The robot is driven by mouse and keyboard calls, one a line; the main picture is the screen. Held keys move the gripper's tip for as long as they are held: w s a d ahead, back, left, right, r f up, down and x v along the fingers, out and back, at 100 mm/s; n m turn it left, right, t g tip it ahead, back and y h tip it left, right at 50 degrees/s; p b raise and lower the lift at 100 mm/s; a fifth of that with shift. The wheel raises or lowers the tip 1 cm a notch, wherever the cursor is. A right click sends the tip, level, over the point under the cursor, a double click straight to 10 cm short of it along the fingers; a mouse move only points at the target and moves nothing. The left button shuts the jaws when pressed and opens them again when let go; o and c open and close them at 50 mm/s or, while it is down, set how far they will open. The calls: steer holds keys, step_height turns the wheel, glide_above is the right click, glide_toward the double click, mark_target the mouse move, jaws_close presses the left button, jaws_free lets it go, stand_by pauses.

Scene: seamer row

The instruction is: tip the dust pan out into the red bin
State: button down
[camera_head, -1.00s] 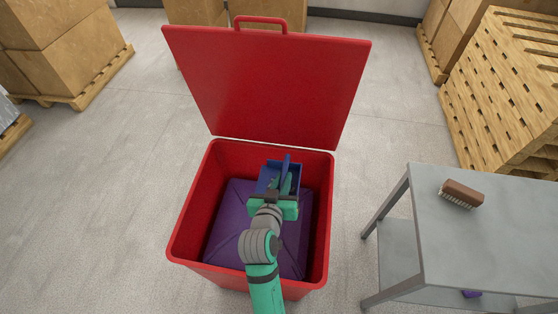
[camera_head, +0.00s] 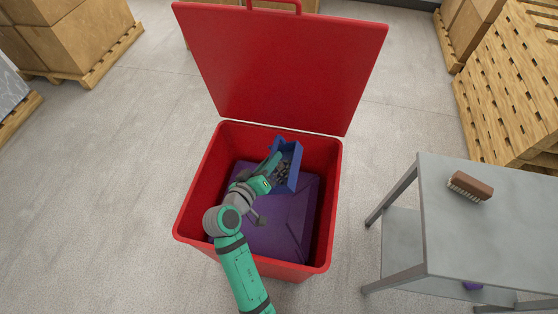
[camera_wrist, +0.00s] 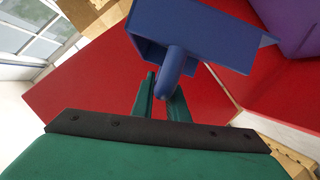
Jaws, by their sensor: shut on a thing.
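The red bin (camera_head: 186,208) stands on the floor with its lid (camera_head: 285,70) raised at the back. A purple bag-like mass (camera_head: 290,232) fills its lower part. My gripper (camera_head: 268,174) is over the bin opening. It is shut on the handle of the blue dust pan (camera_head: 294,158).
A grey metal table (camera_head: 480,230) stands to the right with a brown brush (camera_head: 470,186) on top. Wooden pallets (camera_head: 510,95) are at the right, and boxes on a pallet (camera_head: 65,45) at the back left. Floor is clear left of the bin.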

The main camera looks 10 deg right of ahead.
steer(key=w+a+f+n+h, duration=0.1)
steer(key=w+a+n+h, duration=0.1)
steer(key=a+n, duration=0.3)
steer(key=s+d+m+y, duration=0.1)
steer(key=d+m, duration=0.1)
steer(key=s+d+r+m+y, duration=0.1)
steer(key=d+m, duration=0.1)
steer(key=d, duration=0.1)
steer(key=d+r+m+y, duration=0.1)
steer(key=d+m, duration=0.1)
steer(key=m, duration=0.1)
steer(key=shift+s+d+r, duration=0.1)
steer(key=shift+s+d, duration=0.25)
steer(key=shift+s, duration=0.05)
steer(key=shift+s+d+m+y, duration=0.25)
steer(key=shift+d+m+y, duration=0.2)
steer(key=shift+d+m, duration=0.2)
steer(key=shift+s+d+m+y, duration=0.2)
steer(key=shift+d+m+y, duration=0.3)
steer(key=shift+d, duration=0.25)
